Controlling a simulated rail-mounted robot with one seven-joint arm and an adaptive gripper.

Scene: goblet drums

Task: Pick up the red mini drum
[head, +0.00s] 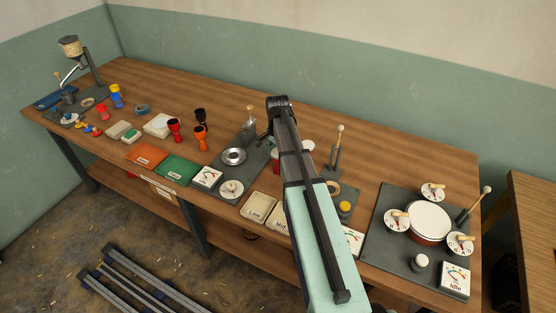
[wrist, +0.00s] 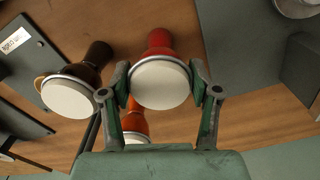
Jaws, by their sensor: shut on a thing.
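The red mini drum (wrist: 160,84), with a round white head and a red goblet body, is in the middle of the wrist view. My gripper (wrist: 160,76) has a finger on either side of its head and is shut on it. I cannot tell whether its foot touches the bench. In the head view my arm hides most of the gripper; a sliver of red drum (head: 275,154) shows at the arm's left edge. A dark drum (wrist: 72,92) stands to the left in the wrist view, and an orange drum (wrist: 135,122) is partly hidden behind the red one.
A grey tray with a metal bowl (head: 233,156) is left of the arm. A grey board with a large drum (head: 430,221) is at the right. Red (head: 174,130), orange (head: 200,138) and black (head: 200,118) goblets stand farther left on the wooden bench (head: 235,109).

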